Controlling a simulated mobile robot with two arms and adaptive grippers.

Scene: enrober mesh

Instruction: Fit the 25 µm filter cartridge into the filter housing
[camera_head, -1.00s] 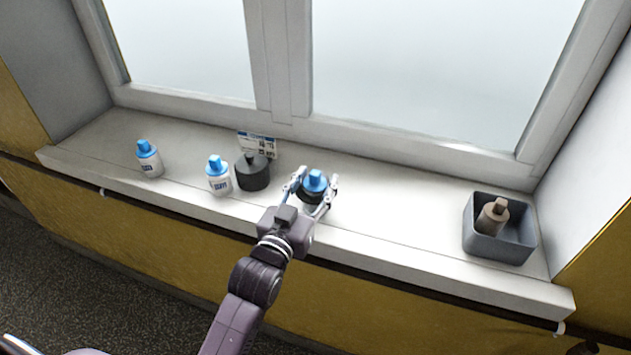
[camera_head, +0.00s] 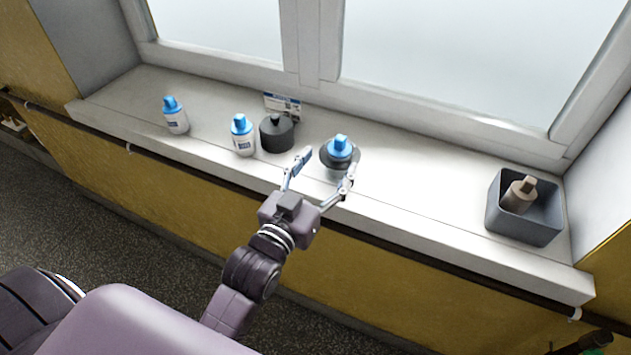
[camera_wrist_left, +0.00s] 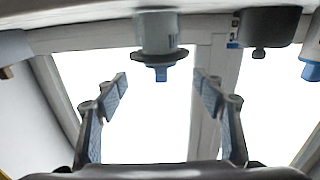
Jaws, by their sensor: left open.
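A blue-capped cartridge (camera_head: 340,145) stands upright in the filter housing (camera_head: 353,161) on the windowsill. The housing has a dark rim around the cap. In the left wrist view, upside down, the housing (camera_wrist_left: 157,30) has a pale grey body, with the blue cap (camera_wrist_left: 160,73) past its dark flange. Whether the cartridge is fully seated, and its micron marking, I cannot tell. My left gripper (camera_head: 326,172) is open and empty just in front of the housing, fingers spread and apart from it. My right gripper is not in view.
Two white blue-capped cartridges (camera_head: 243,136) (camera_head: 175,116) stand to the left. A dark knobbed cylinder (camera_head: 277,135) stands beside the nearer one, before a label card (camera_head: 284,105). A grey bin (camera_head: 507,228) at right holds a brown cartridge (camera_head: 519,194). The sill between housing and bin is clear.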

